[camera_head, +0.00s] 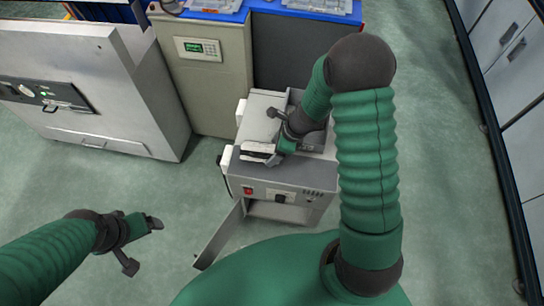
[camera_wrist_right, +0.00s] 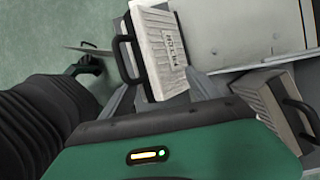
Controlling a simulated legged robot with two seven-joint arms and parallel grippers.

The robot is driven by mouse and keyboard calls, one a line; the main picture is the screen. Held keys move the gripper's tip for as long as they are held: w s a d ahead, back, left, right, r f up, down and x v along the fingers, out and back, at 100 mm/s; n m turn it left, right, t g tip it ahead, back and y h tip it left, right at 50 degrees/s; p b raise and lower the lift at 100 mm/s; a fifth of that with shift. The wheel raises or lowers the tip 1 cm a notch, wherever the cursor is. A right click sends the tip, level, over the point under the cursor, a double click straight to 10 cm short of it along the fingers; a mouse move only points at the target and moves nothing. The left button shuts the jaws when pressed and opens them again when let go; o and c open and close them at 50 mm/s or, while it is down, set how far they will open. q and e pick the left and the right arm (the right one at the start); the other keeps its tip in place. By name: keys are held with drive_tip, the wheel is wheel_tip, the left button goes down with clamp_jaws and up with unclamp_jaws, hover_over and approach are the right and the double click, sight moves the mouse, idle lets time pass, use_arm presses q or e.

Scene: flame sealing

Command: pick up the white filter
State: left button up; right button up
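The white filter (camera_wrist_right: 165,50) is a pale ribbed block with dark lettering and a black handle on its left side in the right wrist view. In the head view the filter (camera_head: 257,148) shows at the left part of the top of a grey machine (camera_head: 290,188). My right gripper (camera_head: 272,136) is over the machine top with its fingers apart. In the wrist view its grey fingers point toward the filter's near end; contact cannot be told. My left gripper (camera_head: 143,245) is open and empty above the floor at the lower left.
A second pale block with a black handle (camera_wrist_right: 268,105) shows at the right of the wrist view. A large grey cabinet (camera_head: 85,85) stands left, and a beige unit (camera_head: 205,85) stands behind the machine. An open flap (camera_head: 222,232) projects from the machine's front.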

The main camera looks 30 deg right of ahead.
drive_tip(key=shift+w+d+f+b, duration=0.1)
drive_tip(key=shift+w+f+b, duration=0.15)
drive_tip(key=shift+f, duration=0.4)
drive_tip(key=shift+w+d+f+b, duration=0.15)
drive_tip(key=shift+f+b, duration=0.1)
drive_tip(key=shift+f, duration=0.35)
drive_tip(key=shift+w+d+f+b, duration=0.1)
drive_tip(key=shift+d+f+b, duration=0.2)
drive_tip(key=shift+f, duration=0.3)
drive_tip(key=shift+w+d+f+b, duration=0.1)
drive_tip(key=shift+d+f+b, duration=0.2)
drive_tip(key=shift+f, duration=0.3)
drive_tip(key=shift+d, duration=0.15)
drive_tip(key=shift+a+r, duration=0.2)
drive_tip(key=shift+a, duration=0.3)
drive_tip(key=shift+c, duration=0.8)
drive_tip(key=shift+a+r, duration=0.15)
drive_tip(key=shift+a, duration=0.25)
drive_tip(key=c, duration=0.5)
drive_tip(key=shift+c, duration=1)
drive_tip(key=shift+d, duration=0.55)
clamp_jaws()
drive_tip(key=shift+a, duration=0.25)
use_arm(q)
drive_tip(key=shift+d+f+p, duration=0.35)
drive_tip(key=shift+d+f, duration=0.45)
drive_tip(key=shift+d, duration=0.15)
